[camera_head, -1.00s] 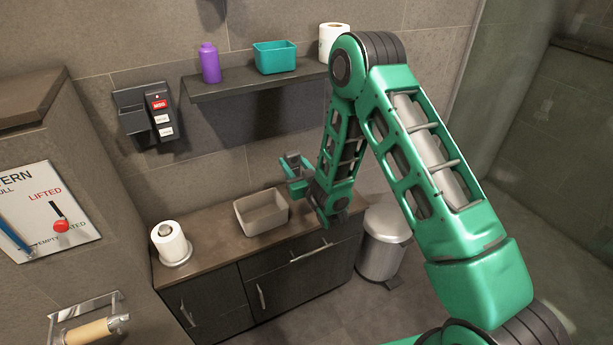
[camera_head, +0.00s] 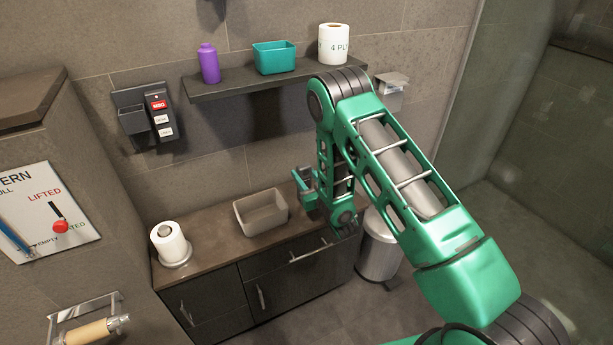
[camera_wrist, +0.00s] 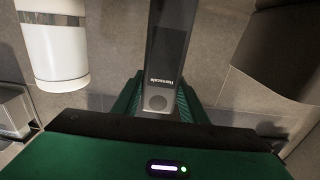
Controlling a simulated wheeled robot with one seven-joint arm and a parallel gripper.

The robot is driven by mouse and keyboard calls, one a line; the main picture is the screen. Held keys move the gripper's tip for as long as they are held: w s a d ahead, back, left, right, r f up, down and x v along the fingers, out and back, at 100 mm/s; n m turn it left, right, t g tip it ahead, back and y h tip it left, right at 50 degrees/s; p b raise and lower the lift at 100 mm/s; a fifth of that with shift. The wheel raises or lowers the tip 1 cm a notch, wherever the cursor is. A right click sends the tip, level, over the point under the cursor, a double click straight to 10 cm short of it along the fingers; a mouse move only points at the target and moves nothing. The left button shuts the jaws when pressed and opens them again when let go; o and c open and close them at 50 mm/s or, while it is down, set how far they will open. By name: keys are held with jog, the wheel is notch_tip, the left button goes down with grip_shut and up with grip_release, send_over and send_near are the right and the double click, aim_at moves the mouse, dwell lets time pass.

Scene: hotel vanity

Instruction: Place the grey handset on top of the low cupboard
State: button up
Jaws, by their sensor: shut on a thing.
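The grey handset (camera_wrist: 168,45) is a long dark grey body with a round button and small lettering, held upright in the wrist view between my gripper's green fingers (camera_wrist: 160,98). My gripper is shut on it. In the head view my gripper (camera_head: 305,186) is above the right end of the low cupboard, right of the beige bin; the handset there is small and hard to make out. The low cupboard (camera_head: 215,235) has a brown top and dark doors with metal handles. I cannot tell the gap between the handset and the top.
On the cupboard top stand a white paper roll (camera_head: 170,243) at left and an open beige bin (camera_head: 260,211) in the middle. A shelf (camera_head: 230,87) above holds a purple bottle, teal tub and paper roll. A metal pedal bin (camera_head: 378,250) stands at right.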

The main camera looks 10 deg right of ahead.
jog(key=o, duration=1.1)
